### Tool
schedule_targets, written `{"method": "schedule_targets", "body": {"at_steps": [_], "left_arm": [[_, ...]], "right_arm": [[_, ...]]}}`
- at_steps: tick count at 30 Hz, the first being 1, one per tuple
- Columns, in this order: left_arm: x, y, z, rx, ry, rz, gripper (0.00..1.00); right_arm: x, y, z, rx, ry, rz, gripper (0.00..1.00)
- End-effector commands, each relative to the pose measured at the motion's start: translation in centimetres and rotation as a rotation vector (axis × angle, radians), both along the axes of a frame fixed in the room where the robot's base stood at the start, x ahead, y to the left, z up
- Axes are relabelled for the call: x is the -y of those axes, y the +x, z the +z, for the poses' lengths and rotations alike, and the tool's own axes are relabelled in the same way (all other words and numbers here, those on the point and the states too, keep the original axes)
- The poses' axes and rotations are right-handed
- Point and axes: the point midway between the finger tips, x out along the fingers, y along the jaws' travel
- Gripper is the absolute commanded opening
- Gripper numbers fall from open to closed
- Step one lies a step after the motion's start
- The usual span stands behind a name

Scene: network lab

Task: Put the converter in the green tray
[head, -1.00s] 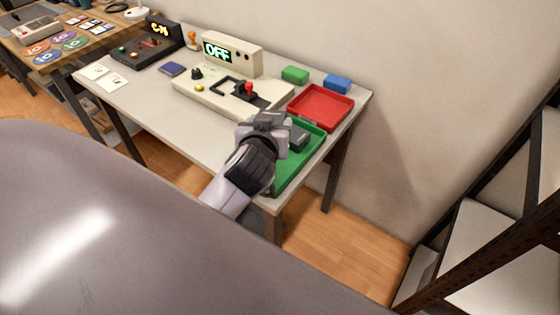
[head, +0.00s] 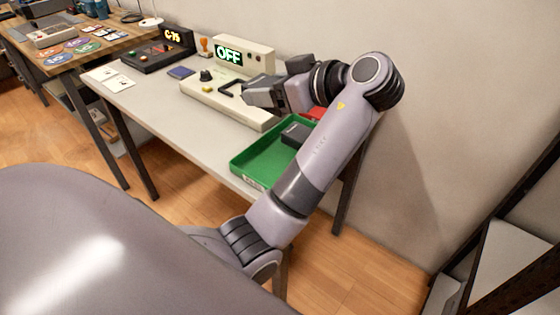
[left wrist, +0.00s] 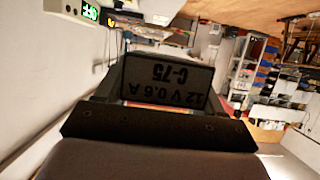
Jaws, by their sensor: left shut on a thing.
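My left gripper (head: 256,93) is raised above the white console on the table, its jaws pointing left. It is shut on a dark converter, which shows in the left wrist view (left wrist: 165,82) with upside-down print reading "12 V 0.6 A" and "C-75". In the head view I cannot clearly tell the converter from the dark jaws. The green tray (head: 252,170) is at the table's near right, below my left arm, which hides its right part. Another dark block (head: 295,134) sits in the tray's far part. My right gripper is not in view.
A black box (head: 153,57) shows C-75. The red tray (head: 316,113) is mostly hidden behind my arm. A dark-framed shelf (head: 500,262) stands at right.

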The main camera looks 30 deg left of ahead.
Motion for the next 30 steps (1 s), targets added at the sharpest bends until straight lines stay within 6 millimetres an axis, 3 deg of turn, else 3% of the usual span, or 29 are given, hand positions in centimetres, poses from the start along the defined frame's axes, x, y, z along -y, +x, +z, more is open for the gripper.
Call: {"method": "schedule_targets", "body": {"at_steps": [3,12,20,27,30], "left_arm": [[-0.1,-0.1,-3.6,-0.007,0.004,-0.001,0.28],[-0.1,0.0,-11.1,-0.005,0.003,-0.003,0.28],[-0.1,0.0,-13.7,0.0,0.002,-0.003,0.28],[-0.1,0.0,-17.1,-0.001,0.003,-0.005,0.28],[-0.1,0.0,-17.6,0.001,0.001,-0.004,0.28]], "right_arm": [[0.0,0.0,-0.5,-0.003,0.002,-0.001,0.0],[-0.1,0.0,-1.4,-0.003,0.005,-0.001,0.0],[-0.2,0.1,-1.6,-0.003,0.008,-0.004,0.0],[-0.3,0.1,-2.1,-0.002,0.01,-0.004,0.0],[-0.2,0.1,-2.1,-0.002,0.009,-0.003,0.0]]}}
